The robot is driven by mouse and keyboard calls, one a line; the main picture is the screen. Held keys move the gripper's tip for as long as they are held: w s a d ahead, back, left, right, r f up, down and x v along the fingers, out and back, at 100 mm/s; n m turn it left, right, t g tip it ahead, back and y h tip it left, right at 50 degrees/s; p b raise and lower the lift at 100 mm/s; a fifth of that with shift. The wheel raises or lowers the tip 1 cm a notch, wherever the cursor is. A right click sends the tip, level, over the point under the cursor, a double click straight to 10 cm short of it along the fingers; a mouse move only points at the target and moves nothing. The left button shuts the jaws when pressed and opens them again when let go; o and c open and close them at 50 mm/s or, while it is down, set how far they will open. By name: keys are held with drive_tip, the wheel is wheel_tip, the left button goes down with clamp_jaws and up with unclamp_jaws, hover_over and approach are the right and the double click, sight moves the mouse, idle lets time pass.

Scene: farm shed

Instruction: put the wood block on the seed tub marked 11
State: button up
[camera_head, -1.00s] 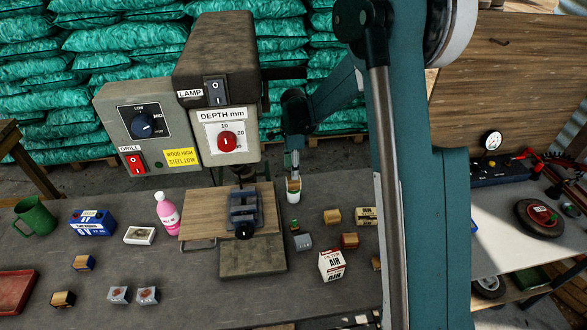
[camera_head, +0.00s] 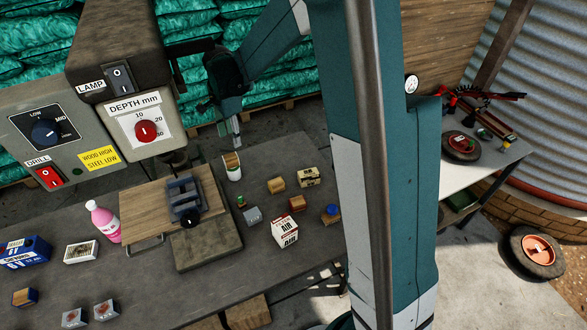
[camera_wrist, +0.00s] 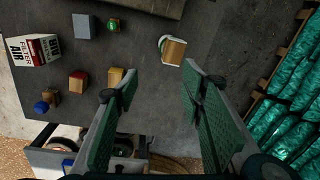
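A white tub (camera_head: 234,174) stands on the bench to the right of the drill press; no number on it can be read. A wood block (camera_head: 231,160) sits on its top, slightly off square. In the wrist view the wood block (camera_wrist: 174,50) covers much of the tub's top, with the white rim (camera_wrist: 162,43) showing beside it. My gripper (camera_head: 236,135) is above the tub in the head view. In the wrist view its green-padded fingers (camera_wrist: 160,80) are spread wide with nothing between them, apart from the block.
Small blocks (camera_head: 276,185), a filter box (camera_head: 285,232) and a blue-topped item (camera_head: 332,211) stand right of the tub. The drill press vise (camera_head: 184,200) is to its left. Feed sacks (camera_head: 190,22) are stacked behind. A side table (camera_head: 450,180) is at the right.

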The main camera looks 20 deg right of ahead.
drive_tip(key=s+d+r+n+t, duration=0.35)
drive_tip(key=s+r+n, duration=0.35)
drive_tip(key=s+r, duration=0.95)
drive_tip(key=s+d+n+t, duration=0.2)
drive_tip(key=s+n, duration=0.6)
drive_tip(key=s, duration=1.2)
drive_tip(key=shift+s+d+f+t, duration=0.3)
drive_tip(key=shift+s+d+t, duration=0.1)
drive_tip(key=shift+d, duration=0.45)
